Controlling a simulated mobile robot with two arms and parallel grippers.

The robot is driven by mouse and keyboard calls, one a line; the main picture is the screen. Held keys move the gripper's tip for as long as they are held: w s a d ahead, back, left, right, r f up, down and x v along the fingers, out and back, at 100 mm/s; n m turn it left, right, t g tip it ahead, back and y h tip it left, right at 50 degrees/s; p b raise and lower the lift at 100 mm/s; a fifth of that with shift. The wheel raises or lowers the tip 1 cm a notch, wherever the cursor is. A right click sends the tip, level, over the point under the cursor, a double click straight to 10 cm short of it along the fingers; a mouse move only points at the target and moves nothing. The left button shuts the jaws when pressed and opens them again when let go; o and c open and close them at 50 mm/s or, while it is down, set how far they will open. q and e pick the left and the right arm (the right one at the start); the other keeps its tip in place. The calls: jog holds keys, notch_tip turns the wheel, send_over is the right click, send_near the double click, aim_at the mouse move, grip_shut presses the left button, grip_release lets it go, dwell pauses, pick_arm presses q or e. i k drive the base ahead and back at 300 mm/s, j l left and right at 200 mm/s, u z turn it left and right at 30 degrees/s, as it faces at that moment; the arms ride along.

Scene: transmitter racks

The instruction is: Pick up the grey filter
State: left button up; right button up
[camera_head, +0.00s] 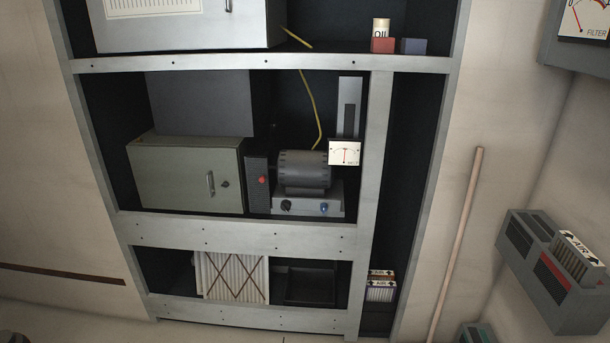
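Several filter-like things are in the head view, and I cannot tell for certain which is the grey filter. A greyish pleated filter (578,262) with an "AIR" label and arrows stands upright in a grey wall box (560,305) at the right. A pale pleated panel (232,277) with a brown crossed pattern leans in the rack's bottom left bay. Small white pleated filters (381,292) with "AIR" labels sit in the narrow bay at the rack's lower right. Neither of my grippers is in view.
The metal rack (240,233) fills the middle. It holds a grey cabinet (185,178), a motor unit (303,172) and a black tray (311,285). A wooden pole (458,240) leans on the wall between rack and wall box. A green-topped thing (474,333) is at the bottom edge.

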aim_at(585, 269)
jog(key=z, duration=2.15)
jog(key=i+j+z, duration=0.1)
jog(key=j+z, duration=0.15)
jog(key=z, duration=0.15)
jog(key=i+j+z, duration=0.1)
jog(key=j+z, duration=0.2)
jog(key=z, duration=0.15)
jog(key=j+z, duration=0.65)
jog(key=z, duration=0.2)
